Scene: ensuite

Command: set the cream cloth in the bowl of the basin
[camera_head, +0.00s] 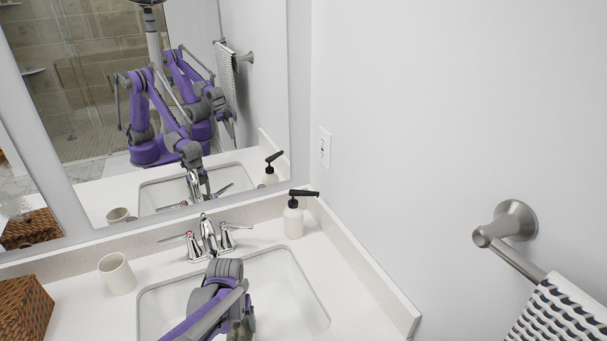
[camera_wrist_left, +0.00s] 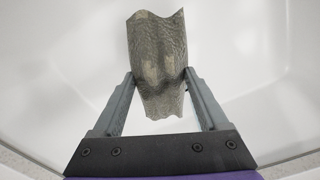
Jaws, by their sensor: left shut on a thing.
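In the left wrist view the cloth (camera_wrist_left: 157,50) looks grey-beige and textured, folded into a curved strip. My left gripper (camera_wrist_left: 158,82) is shut on it, with one finger on each side. The white bowl of the basin (camera_wrist_left: 235,60) fills the background behind the cloth. In the head view my left gripper (camera_head: 238,325) is over the basin (camera_head: 300,295), and the arm hides part of the bowl. The cloth is hidden there. I cannot tell whether the cloth touches the bowl. My right gripper is not clearly in view.
The faucet (camera_head: 208,238) with two handles stands behind the basin. A soap dispenser (camera_head: 293,220) stands at its back right. A white cup (camera_head: 117,273) and a wicker basket (camera_head: 22,308) are on the left counter. A towel bar (camera_head: 515,262) with a patterned towel (camera_head: 560,315) is at right.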

